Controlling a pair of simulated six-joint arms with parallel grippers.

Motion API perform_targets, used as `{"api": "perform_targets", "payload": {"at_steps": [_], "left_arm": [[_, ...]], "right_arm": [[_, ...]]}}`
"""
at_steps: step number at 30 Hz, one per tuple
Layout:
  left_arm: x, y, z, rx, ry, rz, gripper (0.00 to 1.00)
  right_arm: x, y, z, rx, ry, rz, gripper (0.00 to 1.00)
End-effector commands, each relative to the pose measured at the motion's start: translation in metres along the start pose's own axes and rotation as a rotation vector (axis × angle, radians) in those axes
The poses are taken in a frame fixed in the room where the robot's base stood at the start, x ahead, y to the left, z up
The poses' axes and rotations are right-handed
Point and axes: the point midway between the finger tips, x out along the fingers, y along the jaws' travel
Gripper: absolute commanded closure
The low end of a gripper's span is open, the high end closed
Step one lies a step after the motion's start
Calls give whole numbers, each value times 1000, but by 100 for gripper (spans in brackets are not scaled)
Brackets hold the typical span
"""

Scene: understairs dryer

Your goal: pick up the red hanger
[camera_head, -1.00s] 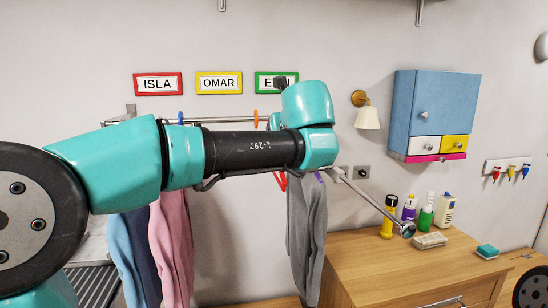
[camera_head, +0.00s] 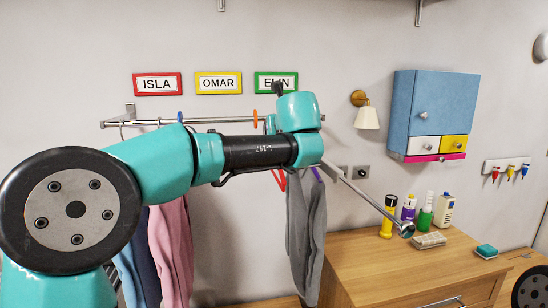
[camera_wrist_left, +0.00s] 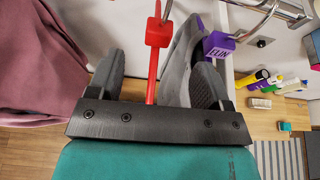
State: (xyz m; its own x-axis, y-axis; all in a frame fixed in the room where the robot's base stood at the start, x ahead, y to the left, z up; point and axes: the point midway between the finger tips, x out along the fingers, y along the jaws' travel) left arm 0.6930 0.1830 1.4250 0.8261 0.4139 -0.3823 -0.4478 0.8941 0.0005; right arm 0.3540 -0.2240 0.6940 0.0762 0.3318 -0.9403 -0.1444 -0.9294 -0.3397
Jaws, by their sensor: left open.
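The red hanger (camera_head: 279,178) shows only as a small part below my left arm in the head view. In the left wrist view, its red block (camera_wrist_left: 158,32) and stem stand between the two fingers of my left gripper (camera_wrist_left: 156,75). The gripper is open, with a finger on each side of the stem. Its fingers are hidden behind my arm in the head view. The stem's lower end is hidden behind the gripper's body, and I cannot tell whether a finger touches it. My right gripper is not in view.
A purple hanger (camera_wrist_left: 219,45) labelled ELIN is close on the right, with a grey garment (camera_head: 306,235) beside the right finger. A pink garment (camera_head: 170,250) hangs left. The metal rail (camera_head: 225,119) runs along the wall. A wooden cabinet (camera_head: 400,265) with bottles stands right.

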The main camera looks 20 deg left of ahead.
Motion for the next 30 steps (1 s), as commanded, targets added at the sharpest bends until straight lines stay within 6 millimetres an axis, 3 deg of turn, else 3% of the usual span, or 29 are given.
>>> {"api": "perform_targets", "payload": {"at_steps": [3,9,23,30], "left_arm": [[22,0,-1,0,1,2,28],[46,0,0,-1,1,1,28],[53,0,-1,0,1,1,28],[82,-1,-7,0,1,2,28]], "right_arm": [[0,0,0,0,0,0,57],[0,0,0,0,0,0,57],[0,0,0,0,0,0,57],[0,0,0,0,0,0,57]]}}
